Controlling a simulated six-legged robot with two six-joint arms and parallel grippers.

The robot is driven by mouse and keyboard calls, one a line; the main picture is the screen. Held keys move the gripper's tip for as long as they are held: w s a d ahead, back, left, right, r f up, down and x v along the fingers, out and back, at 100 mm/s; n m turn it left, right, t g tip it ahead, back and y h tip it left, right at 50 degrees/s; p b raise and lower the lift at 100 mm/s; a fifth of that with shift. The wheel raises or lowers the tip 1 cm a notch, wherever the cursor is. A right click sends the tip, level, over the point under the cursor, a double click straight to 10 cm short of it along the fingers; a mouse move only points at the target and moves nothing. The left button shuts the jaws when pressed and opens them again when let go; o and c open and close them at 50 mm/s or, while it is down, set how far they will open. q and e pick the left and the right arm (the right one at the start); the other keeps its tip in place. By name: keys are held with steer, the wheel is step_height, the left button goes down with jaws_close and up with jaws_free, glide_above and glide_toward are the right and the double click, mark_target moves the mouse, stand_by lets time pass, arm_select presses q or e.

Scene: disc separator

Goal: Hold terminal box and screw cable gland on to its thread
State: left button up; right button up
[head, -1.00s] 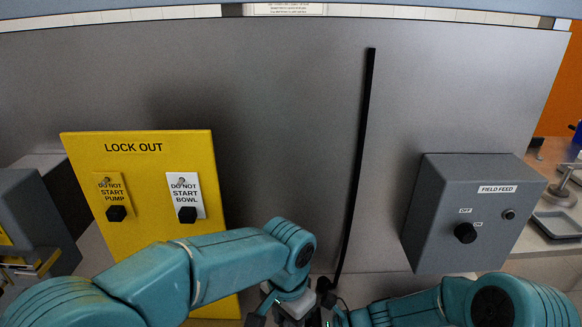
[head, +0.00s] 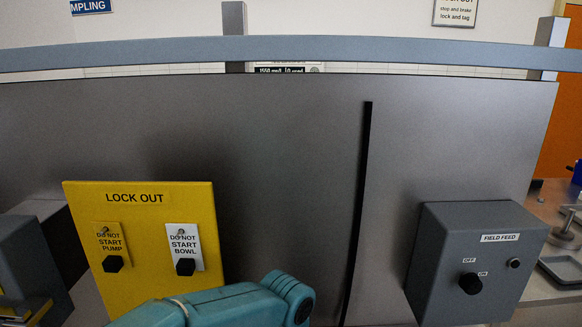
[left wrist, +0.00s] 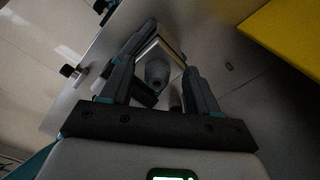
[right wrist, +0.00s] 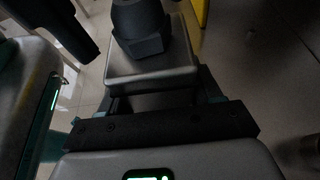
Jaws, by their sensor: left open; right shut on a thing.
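My right gripper (right wrist: 158,88) is shut on the terminal box (right wrist: 150,68), a grey metal box, in the right wrist view. The dark cable gland (right wrist: 140,28), with a six-sided base and a rounded upper part, stands on the box's face; its top is cut off by the picture edge. How far it sits on the thread cannot be seen. In the left wrist view my left gripper (left wrist: 158,68) is open, its fingers on either side of the dark gland (left wrist: 157,73). The box (left wrist: 150,42) shows beyond them, partly hidden. Neither gripper shows in the head view.
A yellow lock-out board (head: 145,282) with two tags and black knobs stands at the left. A grey field feed box (head: 440,250) with a knob is at the right. A grey panel (head: 280,170) with a rail (head: 300,50) above it spans the back.

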arm_select(q)
step_height(320, 180, up, 16)
stand_by(0.6)
steer(key=shift+o, duration=0.2)
steer(key=f+n, duration=0.5)
steer(key=n, duration=0.3)
steer(key=f+n, duration=0.5)
steer(key=n, duration=0.3)
steer(key=f+n, duration=0.5)
steer(key=n, duration=0.3)
steer(key=shift+w+d+f+n, duration=0.1)
steer(key=shift+w+f+n, duration=0.2)
steer(key=shift+f, duration=0.05)
